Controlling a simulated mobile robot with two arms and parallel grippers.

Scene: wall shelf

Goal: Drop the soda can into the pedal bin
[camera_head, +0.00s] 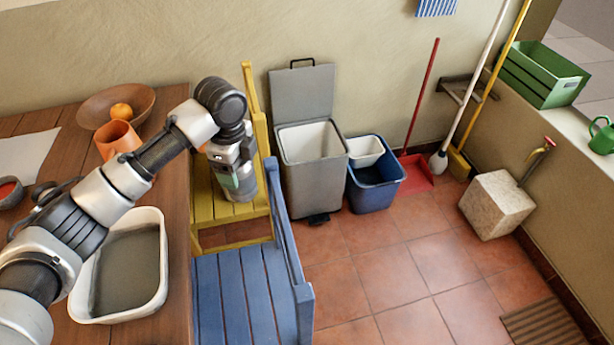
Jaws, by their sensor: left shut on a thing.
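The grey pedal bin (316,178) stands on the tiled floor at the middle of the view. Its lid (302,92) is up and its pale inside shows, with no can visible in it. My left gripper (236,185) points down over the yellow chair, to the left of the bin and apart from it. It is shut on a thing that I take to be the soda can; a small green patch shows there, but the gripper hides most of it. No other can is in view. My right gripper is not in view.
A yellow chair (203,205) and a blue chair (243,295) stand between the wooden table (178,250) and the bin. A blue bucket (376,190) stands right of the bin. The floor (400,270) in front is clear.

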